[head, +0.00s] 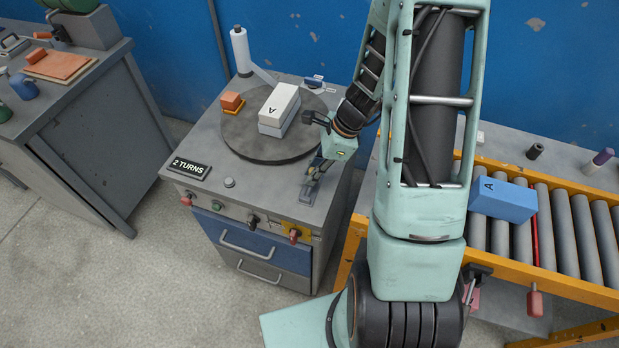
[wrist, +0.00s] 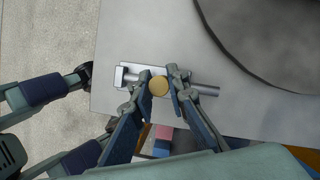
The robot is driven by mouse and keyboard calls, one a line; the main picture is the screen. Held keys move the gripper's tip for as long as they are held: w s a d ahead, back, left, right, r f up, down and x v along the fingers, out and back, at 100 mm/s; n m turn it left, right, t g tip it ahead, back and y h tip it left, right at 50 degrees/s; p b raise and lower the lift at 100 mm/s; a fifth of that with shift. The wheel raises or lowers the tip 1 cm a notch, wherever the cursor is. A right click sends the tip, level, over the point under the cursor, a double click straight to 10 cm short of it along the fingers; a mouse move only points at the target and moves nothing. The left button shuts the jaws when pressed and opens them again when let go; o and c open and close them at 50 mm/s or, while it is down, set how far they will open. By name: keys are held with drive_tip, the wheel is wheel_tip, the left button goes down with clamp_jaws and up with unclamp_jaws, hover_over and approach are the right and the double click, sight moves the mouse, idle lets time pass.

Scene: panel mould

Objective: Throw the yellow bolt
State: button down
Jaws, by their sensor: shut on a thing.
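The bolt is a grey metal slide on the grey cabinet top, near its front right corner. In the wrist view its round yellow knob (wrist: 158,87) sits between my fingertips, and its grey rod (wrist: 207,90) sticks out to the right. My gripper (wrist: 159,80) is shut on the knob. In the head view my gripper (head: 317,174) reaches down to the bolt (head: 308,192) at the right of the round plate; the knob is hidden there.
A dark round plate (head: 245,148) on the cabinet carries a white and grey block marked A (head: 279,108) and an orange block (head: 231,101). A "2 TURNS" sign (head: 189,168) stands at the front left. A roller conveyor (head: 582,235) with a blue box (head: 503,200) is at right.

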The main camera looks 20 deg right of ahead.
drive_tip(key=shift+w+d+r, duration=0.1)
drive_tip(key=shift+w+d, duration=0.05)
drive_tip(key=shift+w, duration=0.1)
drive_tip(key=c, duration=1.9)
unclamp_jaws()
drive_tip(key=v, duration=1.2)
drive_tip(key=shift+s, duration=0.1)
